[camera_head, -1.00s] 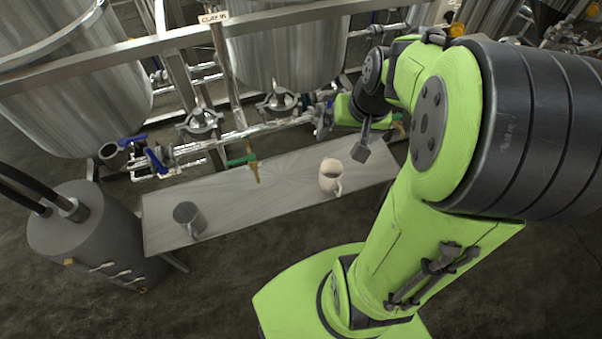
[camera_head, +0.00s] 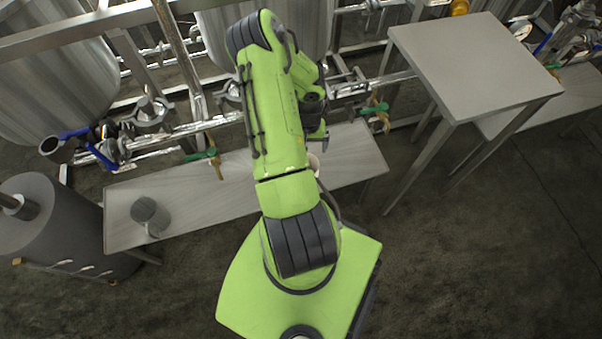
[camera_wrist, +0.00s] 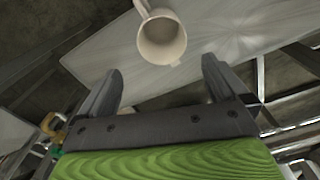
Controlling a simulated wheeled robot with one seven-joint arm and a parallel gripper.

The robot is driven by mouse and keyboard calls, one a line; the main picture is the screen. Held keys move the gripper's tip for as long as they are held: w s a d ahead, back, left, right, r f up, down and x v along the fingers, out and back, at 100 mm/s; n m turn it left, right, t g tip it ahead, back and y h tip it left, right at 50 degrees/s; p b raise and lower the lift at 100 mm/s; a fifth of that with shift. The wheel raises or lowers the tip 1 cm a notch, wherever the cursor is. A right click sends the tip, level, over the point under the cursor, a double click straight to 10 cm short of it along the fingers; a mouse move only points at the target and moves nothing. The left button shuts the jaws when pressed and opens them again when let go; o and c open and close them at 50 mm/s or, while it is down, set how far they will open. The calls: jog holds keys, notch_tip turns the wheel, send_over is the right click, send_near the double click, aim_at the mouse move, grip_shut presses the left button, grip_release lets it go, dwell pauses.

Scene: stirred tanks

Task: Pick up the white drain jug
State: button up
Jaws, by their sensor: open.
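The white drain jug (camera_wrist: 161,40) stands on the low grey bench (camera_head: 350,155). In the wrist view I look into its open mouth, with its handle toward the top. In the head view my arm hides most of the jug, and only a pale edge (camera_head: 314,163) shows. My gripper (camera_wrist: 160,70) is open and empty. Its two fingers point toward the jug, which lies ahead of and between the fingertips, apart from them. In the head view the fingers are hidden behind my arm.
A grey jug (camera_head: 150,214) stands at the bench's left end, near a dark grey cylinder (camera_head: 62,232). A taller metal table (camera_head: 470,65) is at the right. Pipes and a green-handled valve (camera_head: 207,154) run along the bench's back edge. Floor in front is open.

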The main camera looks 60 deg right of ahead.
notch_tip(320, 180, down, 13)
jog(key=b, duration=0.3)
jog(key=shift+b, duration=0.35)
jog(key=shift+w+r, duration=0.1)
jog(key=shift+c, duration=0.2)
jog(key=c, duration=1.1)
jog(key=shift+o, duration=0.2)
notch_tip(320, 180, up, 10)
jog(key=p, duration=0.3)
